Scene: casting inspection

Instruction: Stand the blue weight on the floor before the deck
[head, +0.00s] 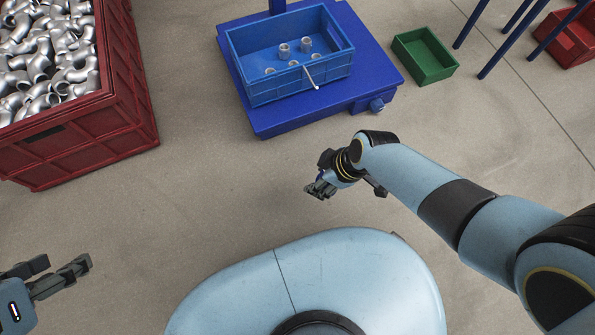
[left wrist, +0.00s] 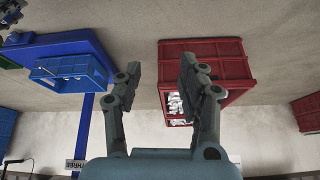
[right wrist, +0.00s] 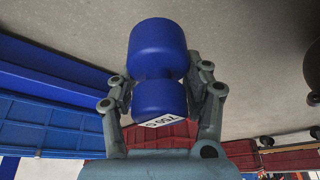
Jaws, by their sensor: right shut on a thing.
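The blue weight (right wrist: 158,48) shows in the right wrist view as a dumbbell-shaped piece with a narrow waist and a white printed label on one end. My right gripper (right wrist: 160,98) is shut on it, one finger on each side. In the head view my right gripper (head: 318,190) is over the floor in front of the blue deck (head: 372,70), and mostly hides the weight. I cannot tell how high the weight is. My left gripper (head: 75,270) is open and empty at the lower left; its spread fingers show in the left wrist view (left wrist: 160,75).
A blue crate (head: 265,92) with several metal pieces stands on the deck. A red crate (head: 95,140) full of metal elbows is at the left. A green bin (head: 440,74) sits right of the deck. The floor (head: 210,180) between deck and my base is clear.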

